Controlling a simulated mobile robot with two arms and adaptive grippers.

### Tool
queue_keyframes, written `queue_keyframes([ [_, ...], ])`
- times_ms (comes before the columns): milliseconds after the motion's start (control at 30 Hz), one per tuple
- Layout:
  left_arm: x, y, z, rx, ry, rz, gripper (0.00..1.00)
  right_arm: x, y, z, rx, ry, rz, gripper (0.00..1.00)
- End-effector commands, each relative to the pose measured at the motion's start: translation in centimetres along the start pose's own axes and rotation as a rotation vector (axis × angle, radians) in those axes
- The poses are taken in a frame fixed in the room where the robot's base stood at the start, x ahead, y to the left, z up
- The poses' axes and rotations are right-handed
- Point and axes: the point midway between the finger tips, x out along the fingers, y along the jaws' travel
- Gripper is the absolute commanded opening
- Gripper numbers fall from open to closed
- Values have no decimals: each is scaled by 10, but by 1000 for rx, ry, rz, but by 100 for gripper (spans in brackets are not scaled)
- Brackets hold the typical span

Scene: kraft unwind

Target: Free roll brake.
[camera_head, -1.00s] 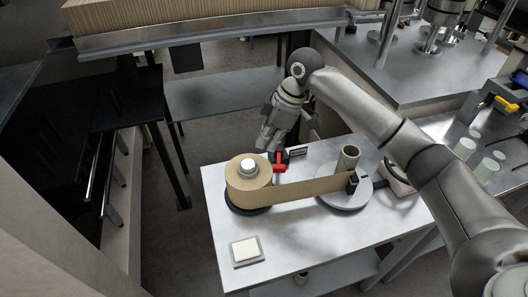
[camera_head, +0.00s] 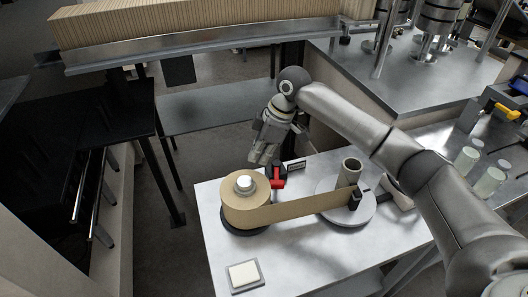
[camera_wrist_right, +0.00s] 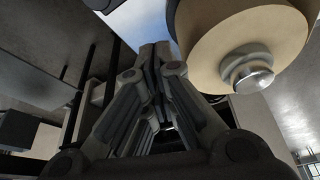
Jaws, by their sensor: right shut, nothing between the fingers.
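The kraft paper roll (camera_head: 246,207) sits on its spindle at the left of the metal table, with a silver hub cap on top. It also shows large in the right wrist view (camera_wrist_right: 215,45). A red brake lever (camera_head: 277,179) on a dark block stands just behind and right of the roll. My right gripper (camera_head: 257,158) hangs behind the roll, near the lever, its fingers pointing down. In the wrist view its fingers are closed together and empty. I cannot tell whether it touches the lever. My left gripper is not in view.
A paper web (camera_head: 300,207) runs from the roll to a take-up core (camera_head: 351,170) on a round grey plate (camera_head: 350,211). A pale pad (camera_head: 243,274) lies at the table's front left. A shelf of cardboard (camera_head: 190,22) hangs above and behind.

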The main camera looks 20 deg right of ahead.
Motion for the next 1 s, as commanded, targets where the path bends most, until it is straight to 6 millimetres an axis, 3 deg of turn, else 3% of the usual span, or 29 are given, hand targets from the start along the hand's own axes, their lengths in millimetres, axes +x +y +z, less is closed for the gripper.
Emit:
queue_keyframes([
  [100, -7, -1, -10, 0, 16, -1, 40, 25, -1, 0, 2, -3, -4, 0],
  [300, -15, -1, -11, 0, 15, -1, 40, 68, -1, 0, 2, -2, -3, 0],
  [600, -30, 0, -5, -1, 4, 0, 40, 56, 0, 34, 1, -2, 0, 0],
  [1000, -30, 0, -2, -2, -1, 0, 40, 56, 0, 38, 0, 0, 0, 0],
])
